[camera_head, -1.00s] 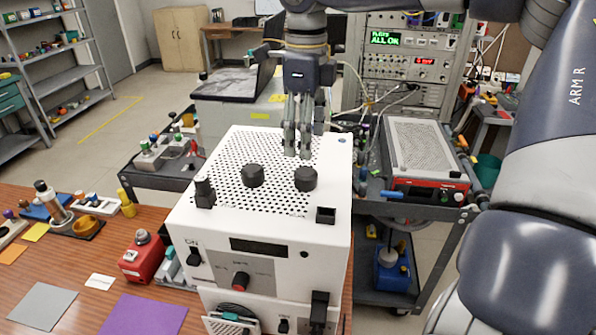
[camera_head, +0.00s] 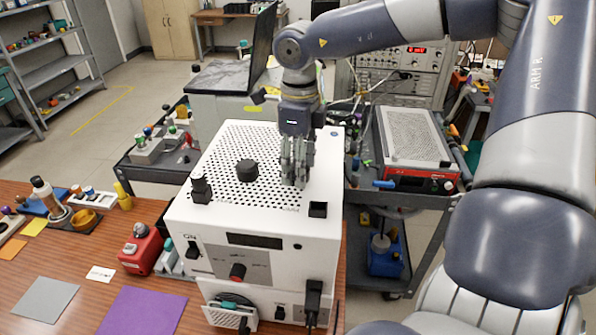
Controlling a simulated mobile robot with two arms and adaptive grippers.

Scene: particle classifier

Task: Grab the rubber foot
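A white box-shaped device with a perforated top (camera_head: 262,130) stands on the wooden table. A round black rubber foot (camera_head: 247,170) sits on its top, left of my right gripper. My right gripper (camera_head: 296,180) points down with its fingertips at the top panel, right where a second black foot showed earlier. That foot is now hidden by the fingers, so I cannot tell whether they are closed on it. A small black part (camera_head: 201,188) stands at the left edge of the top, and a square black one (camera_head: 318,209) near the front right corner. My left gripper is not in view.
A cart with a red-fronted device (camera_head: 412,150) stands to the right. A red box with a button (camera_head: 140,249), a purple sheet (camera_head: 143,311) and a grey sheet (camera_head: 44,299) lie on the table at left. The device's top is otherwise clear.

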